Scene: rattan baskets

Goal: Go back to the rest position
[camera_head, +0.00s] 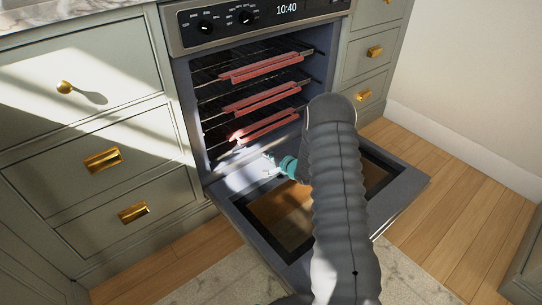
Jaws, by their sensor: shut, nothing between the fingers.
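My arm in its grey ribbed sleeve reaches from the bottom of the head view up over the open oven door (395,205). My gripper (270,165) shows teal and pale parts at the left of the arm's end. It is shut with nothing held, low in front of the oven (190,110) opening and above the inner edge of the door. The arm hides part of the door and the oven's lower right side.
Several oven racks (205,72) with red front guards (262,66) sit inside the oven. Drawers with brass handles (102,159) flank it. Wooden floor (460,205) is clear at the right; a pale rug (200,275) lies in front.

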